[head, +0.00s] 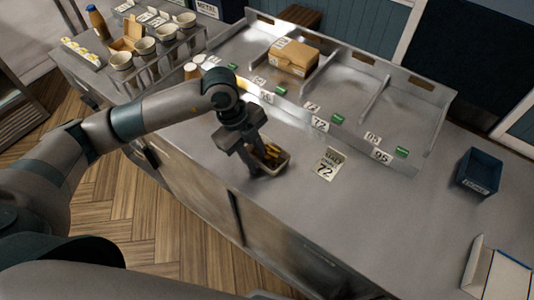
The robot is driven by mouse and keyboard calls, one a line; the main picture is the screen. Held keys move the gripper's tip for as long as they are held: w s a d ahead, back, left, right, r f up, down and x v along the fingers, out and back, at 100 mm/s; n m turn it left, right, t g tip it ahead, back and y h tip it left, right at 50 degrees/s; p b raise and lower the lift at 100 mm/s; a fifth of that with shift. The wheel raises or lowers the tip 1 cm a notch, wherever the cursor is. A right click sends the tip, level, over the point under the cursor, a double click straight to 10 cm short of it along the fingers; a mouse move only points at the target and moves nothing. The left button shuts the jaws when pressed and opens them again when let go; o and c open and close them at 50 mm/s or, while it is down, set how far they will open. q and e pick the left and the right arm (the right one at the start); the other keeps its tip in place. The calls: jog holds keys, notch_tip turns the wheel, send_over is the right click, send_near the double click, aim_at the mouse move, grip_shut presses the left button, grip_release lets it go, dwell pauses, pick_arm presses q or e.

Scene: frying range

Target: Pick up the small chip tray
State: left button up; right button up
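The small chip tray (281,168), a pale tray with yellow-brown chips in it, sits on the steel counter near its front edge. My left gripper (252,163) points down at the tray's left side, with its fingers at or over the near-left rim. The gripper hides part of the tray. Whether the fingers are closed on the rim cannot be made out. My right gripper does not show.
A divided steel rack (345,90) with number tags runs along the back, holding a cardboard box (293,57). A card marked 72 (327,165) lies right of the tray. A dark blue bin (480,171) stands further right. Cups (144,46) stand at the upper left.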

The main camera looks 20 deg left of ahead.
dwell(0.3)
pick_arm(q)
grip_shut()
jog(key=shift+r, duration=0.1)
jog(key=shift+r+b, duration=0.5)
notch_tip(320, 180, up, 2)
jog(key=shift+w+r+b, duration=0.1)
jog(key=shift+r+b, duration=0.1)
jog(key=shift+b, duration=0.5)
jog(key=s+d+r+b, duration=0.3)
jog(key=s+d+r, duration=0.4)
jog(key=s+d, duration=0.1)
jog(key=shift+s+r, duration=0.25)
jog(key=shift+s, duration=0.1)
